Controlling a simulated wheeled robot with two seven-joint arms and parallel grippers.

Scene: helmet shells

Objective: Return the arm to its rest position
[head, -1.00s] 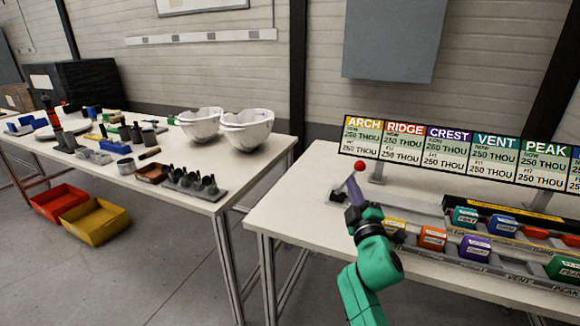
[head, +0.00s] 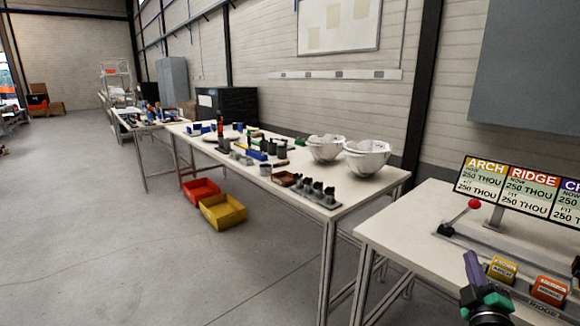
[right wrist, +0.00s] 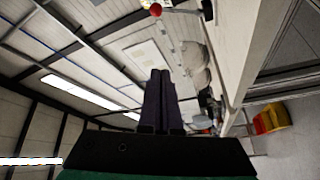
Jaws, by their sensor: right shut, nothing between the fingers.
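My right gripper (head: 471,268) shows at the lower right of the head view, over the near edge of the right table. Its dark purple fingers are together with nothing between them. In the right wrist view the same fingers (right wrist: 159,80) stand side by side, shut and empty. A red-knobbed lever (head: 474,204) stands on the right table behind the gripper, apart from it. It also shows at the top of the right wrist view (right wrist: 156,9). My left gripper is in neither view.
The right table (head: 400,225) carries a yellow block (head: 503,269), an orange block (head: 549,290) and a sign board (head: 520,190). The left table (head: 345,207) holds two white helmet shells (head: 367,158) and several small parts. Red (head: 200,190) and yellow bins (head: 222,211) stand on the floor. Open floor lies left.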

